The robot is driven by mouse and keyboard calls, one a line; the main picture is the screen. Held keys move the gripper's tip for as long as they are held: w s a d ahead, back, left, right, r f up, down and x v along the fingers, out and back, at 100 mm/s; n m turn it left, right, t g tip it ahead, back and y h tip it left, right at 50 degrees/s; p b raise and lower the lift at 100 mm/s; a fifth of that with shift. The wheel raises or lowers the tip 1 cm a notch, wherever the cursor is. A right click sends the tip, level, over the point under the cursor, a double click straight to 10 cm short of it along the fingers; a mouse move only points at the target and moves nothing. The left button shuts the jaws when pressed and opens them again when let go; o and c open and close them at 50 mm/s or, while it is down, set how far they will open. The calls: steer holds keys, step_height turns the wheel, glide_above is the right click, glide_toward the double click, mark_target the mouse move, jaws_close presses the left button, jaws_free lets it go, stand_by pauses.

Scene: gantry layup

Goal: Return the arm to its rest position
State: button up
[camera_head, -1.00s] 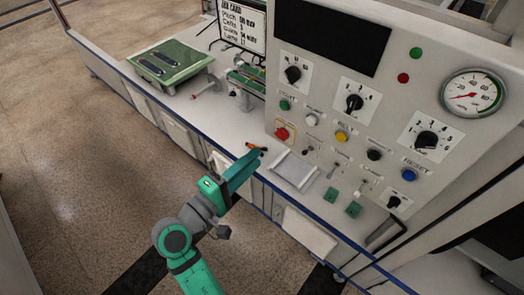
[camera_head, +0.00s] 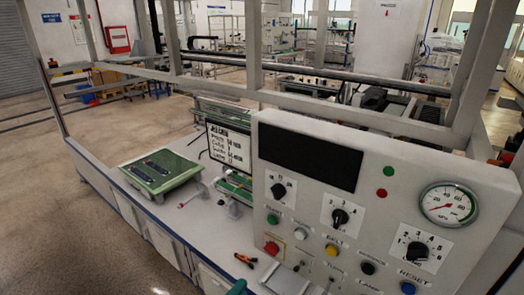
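Only a small teal part of my gripper (camera_head: 238,288) shows at the bottom edge of the head view. The rest of my arm is out of the frame. The gripper is close to the bench's front edge, in front of the control panel, and whether its fingers are open or shut does not show. A small orange-and-dark tool (camera_head: 245,260) lies on the bench just beyond it, apart from it in the picture.
The control panel (camera_head: 400,195) with knobs, buttons and a gauge (camera_head: 449,204) stands at right. A shallow pale tray (camera_head: 284,281) lies before it. A green board fixture (camera_head: 160,173) and a job card (camera_head: 229,148) are on the bench (camera_head: 185,235). Open floor lies at left.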

steer(key=s+f+m+y, duration=0.1)
steer(key=s+f+y, duration=0.4)
steer(key=f, duration=0.4)
steer(key=s+f+y, duration=0.4)
steer(key=s+f, duration=0.2)
steer(key=f, duration=0.3)
steer(key=s+d+r+m, duration=0.2)
steer(key=s+m, duration=0.3)
steer(key=s, duration=0.4)
steer(key=s+d+r+m, duration=0.2)
steer(key=s+d+m, duration=0.2)
steer(key=s, duration=0.4)
steer(key=shift+s+d+r+m, duration=0.15)
steer(key=shift+s+d+m, duration=0.2)
steer(key=shift+m, duration=0.55)
